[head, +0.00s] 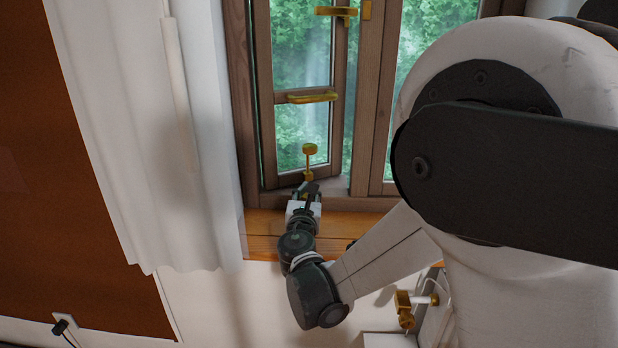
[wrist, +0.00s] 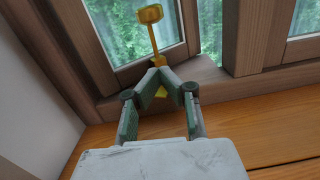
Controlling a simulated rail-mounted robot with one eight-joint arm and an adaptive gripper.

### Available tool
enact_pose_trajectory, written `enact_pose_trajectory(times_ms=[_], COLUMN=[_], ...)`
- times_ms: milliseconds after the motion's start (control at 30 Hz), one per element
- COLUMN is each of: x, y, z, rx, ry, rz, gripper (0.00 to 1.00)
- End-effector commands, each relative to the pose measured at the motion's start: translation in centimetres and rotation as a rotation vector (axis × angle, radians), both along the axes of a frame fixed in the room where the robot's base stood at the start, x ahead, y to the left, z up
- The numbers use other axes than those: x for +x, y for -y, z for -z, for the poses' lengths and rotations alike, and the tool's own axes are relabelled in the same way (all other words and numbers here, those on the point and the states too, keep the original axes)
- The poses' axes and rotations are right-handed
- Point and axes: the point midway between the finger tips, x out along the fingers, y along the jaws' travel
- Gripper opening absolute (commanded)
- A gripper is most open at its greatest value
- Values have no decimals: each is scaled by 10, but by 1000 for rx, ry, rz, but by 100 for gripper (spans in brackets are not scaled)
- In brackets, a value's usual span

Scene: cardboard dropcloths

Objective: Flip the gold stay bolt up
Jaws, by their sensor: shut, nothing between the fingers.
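The gold stay bolt (head: 309,160) is at the bottom of the left window sash. Its rod stands upright, with a square knob on top. It also shows in the wrist view (wrist: 153,36), rising just beyond my fingertips. My gripper (head: 307,187) is at the foot of the bolt, low over the sill. In the wrist view my gripper (wrist: 159,74) has its fingertips together in front of the bolt's lower end, with nothing held. A bit of gold shows below the fingertips. The fingers hide the bolt's base, and I cannot tell whether they touch it.
The left sash (head: 268,130) stands slightly ajar and carries a gold handle (head: 311,97). Another gold fitting (head: 337,12) is higher up. A wooden sill (head: 262,225) runs below, clear on the right in the wrist view. A white curtain (head: 150,150) hangs at left.

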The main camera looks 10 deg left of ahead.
Motion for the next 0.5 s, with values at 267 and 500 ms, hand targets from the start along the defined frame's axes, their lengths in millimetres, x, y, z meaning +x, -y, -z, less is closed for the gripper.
enact_pose_trajectory(times_ms=[267, 500], x=[-29, -31], y=[3, 4], z=[1, 2], rx=[0, -1], ry=[0, 0], rz=[0, 1], gripper=[0, 0])
